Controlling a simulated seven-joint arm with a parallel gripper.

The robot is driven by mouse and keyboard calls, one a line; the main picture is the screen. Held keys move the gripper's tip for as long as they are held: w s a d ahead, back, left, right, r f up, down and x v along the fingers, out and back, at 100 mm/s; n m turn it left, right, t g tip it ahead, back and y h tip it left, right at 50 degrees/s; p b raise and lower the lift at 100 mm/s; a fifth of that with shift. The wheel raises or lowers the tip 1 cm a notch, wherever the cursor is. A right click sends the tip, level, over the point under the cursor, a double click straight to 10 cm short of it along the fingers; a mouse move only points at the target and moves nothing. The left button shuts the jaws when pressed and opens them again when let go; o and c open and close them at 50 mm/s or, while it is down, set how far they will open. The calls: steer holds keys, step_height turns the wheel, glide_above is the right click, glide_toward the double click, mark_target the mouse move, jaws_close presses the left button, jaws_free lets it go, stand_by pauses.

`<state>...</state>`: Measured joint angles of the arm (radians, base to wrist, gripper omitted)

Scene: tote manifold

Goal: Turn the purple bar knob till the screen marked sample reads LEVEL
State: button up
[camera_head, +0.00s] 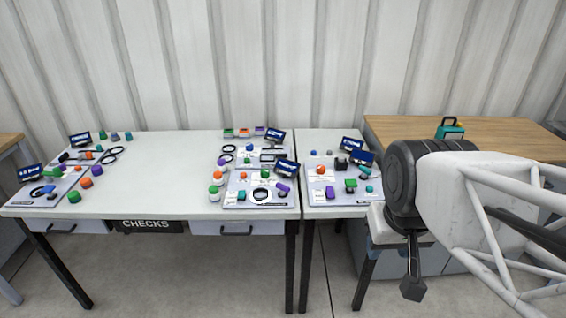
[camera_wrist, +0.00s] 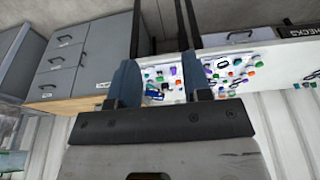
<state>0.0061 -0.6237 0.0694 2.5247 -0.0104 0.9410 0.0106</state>
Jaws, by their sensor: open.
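Several purple parts stand on the panels: a bar-like purple one (camera_head: 282,188) on the middle panel's right edge, a purple block (camera_head: 329,191) on the right panel, and rounder ones on the left panels. I cannot tell which is the task's bar knob. Several small dark blue screens stand behind the panels, including one on the middle panel (camera_head: 287,168) and one on the right panel (camera_head: 364,158). Their labels and readings are too small to read. My gripper (camera_wrist: 158,78) is open, its two dark fingers wide apart with nothing held, away from the panels.
The long white table (camera_head: 150,202) and a smaller white table carry panels with many coloured knobs. A wooden bench (camera_head: 400,127) at the right holds a teal case (camera_head: 449,129). Grey drawers (camera_wrist: 75,57) show in the wrist view. The long table's middle is clear.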

steer(key=w+a+r+n, duration=0.1)
steer(key=w+a+n, duration=0.2)
steer(key=w, duration=1.2)
steer(key=n+g, duration=0.3)
steer(key=n, duration=0.4)
glide_above(283, 185)
steer(key=f, duration=2)
steer(key=shift+s+d, duration=0.1)
steer(key=shift+s, duration=0.3)
steer(key=shift+w+a+f, duration=0.2)
steer(key=shift+w+f, duration=0.05)
steer(key=shift+f, duration=0.15)
steer(key=shift+f, duration=3.9)
steer(key=shift+c, duration=0.4)
